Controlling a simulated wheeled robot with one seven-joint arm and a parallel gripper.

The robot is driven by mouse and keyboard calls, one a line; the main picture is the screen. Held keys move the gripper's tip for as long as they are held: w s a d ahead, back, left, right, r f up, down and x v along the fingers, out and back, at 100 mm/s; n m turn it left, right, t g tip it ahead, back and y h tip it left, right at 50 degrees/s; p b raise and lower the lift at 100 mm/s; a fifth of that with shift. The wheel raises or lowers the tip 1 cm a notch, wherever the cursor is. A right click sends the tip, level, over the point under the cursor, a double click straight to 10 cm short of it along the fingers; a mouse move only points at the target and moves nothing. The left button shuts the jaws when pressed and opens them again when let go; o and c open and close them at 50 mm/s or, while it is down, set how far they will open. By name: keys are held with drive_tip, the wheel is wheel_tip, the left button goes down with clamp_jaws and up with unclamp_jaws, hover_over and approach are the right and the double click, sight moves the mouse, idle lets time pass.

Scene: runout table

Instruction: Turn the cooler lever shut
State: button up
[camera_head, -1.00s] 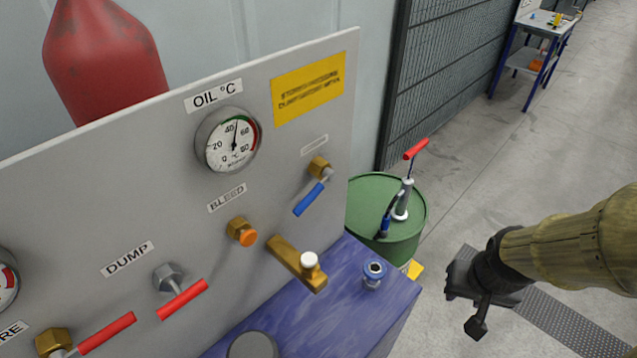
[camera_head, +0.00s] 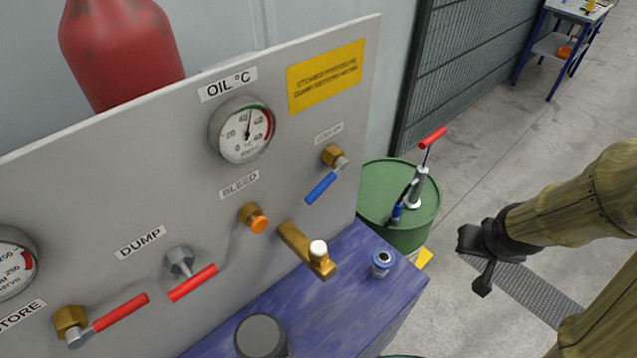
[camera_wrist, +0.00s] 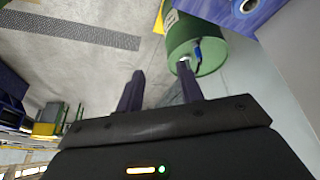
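The cooler lever (camera_head: 321,188) has a blue handle on a brass valve body, at the right of the grey panel (camera_head: 200,130), under a small label that is hard to read. The handle slants down to the left from its pivot. My gripper (camera_head: 470,262) is in the free space to the right of the panel, well apart from the lever. In the wrist view the two dark fingers (camera_wrist: 160,85) stand apart with nothing between them. The lever does not show in the wrist view.
Red dump lever (camera_head: 193,283), another red lever (camera_head: 120,312), orange bleed knob (camera_head: 256,221) and brass tap (camera_head: 305,250) are on the panel. A blue bench (camera_head: 340,300) lies below. A green drum (camera_head: 400,222) with a red-handled pump stands behind.

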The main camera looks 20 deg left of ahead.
sight(319, 187)
drive_tip(key=w+a+r+n+y+p, duration=0.15)
drive_tip(key=w+a+y+p, duration=0.25)
drive_tip(key=w+a+y, duration=0.55)
drive_tip(key=s+a+r+n+g+y+p, duration=0.3)
drive_tip(key=s+a+r+g+y, duration=0.3)
drive_tip(key=s, duration=0.4)
drive_tip(key=shift+r+g+y, duration=0.8)
drive_tip(key=shift+y, duration=0.45)
drive_tip(key=shift+s, duration=0.1)
drive_tip(key=a+p, duration=0.2)
drive_tip(key=a, duration=0.3)
drive_tip(key=s+a+p, duration=0.1)
drive_tip(key=a+p, duration=0.1)
drive_tip(key=a, duration=0.4)
drive_tip(key=s+a+p, duration=0.1)
drive_tip(key=a+p, duration=0.1)
drive_tip(key=a, duration=0.3)
drive_tip(key=shift+s+a+r, duration=0.1)
drive_tip(key=shift+s+a, duration=0.15)
drive_tip(key=shift+a, duration=0.35)
